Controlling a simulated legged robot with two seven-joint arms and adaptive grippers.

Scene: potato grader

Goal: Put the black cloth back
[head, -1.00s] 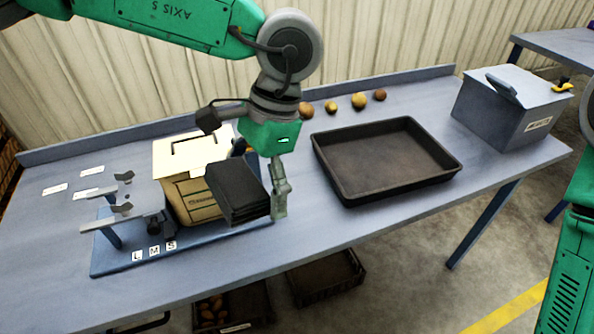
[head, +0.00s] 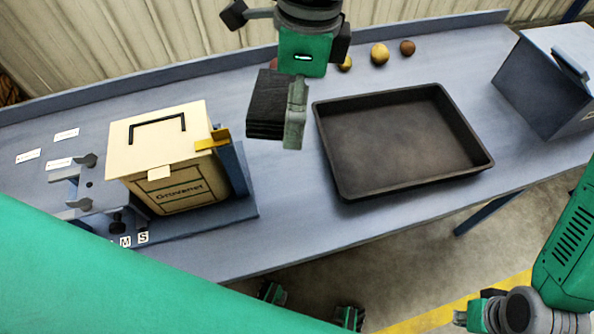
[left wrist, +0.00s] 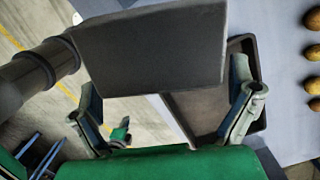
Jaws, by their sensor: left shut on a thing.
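The folded black cloth (head: 268,105) is a thick dark bundle in the head view, between the cream box and the black tray. My left gripper (head: 295,125) is shut on it and appears to hold it above the table. In the left wrist view the cloth (left wrist: 155,50) is a broad dark slab, with the fingers of my left gripper (left wrist: 165,108) on either side. Its contact with the fingers is partly hidden. My right gripper (head: 461,317) is small at the lower right, away from the table; its finger opening cannot be made out.
The cream box (head: 155,160) with a black handle stands left on a blue base. The empty black tray (head: 345,185) is right of the cloth. A grey lidded box (head: 545,90) is at the right. Several potatoes (head: 380,54) lie behind the tray. The blue-grey table (head: 275,225) is clear in front.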

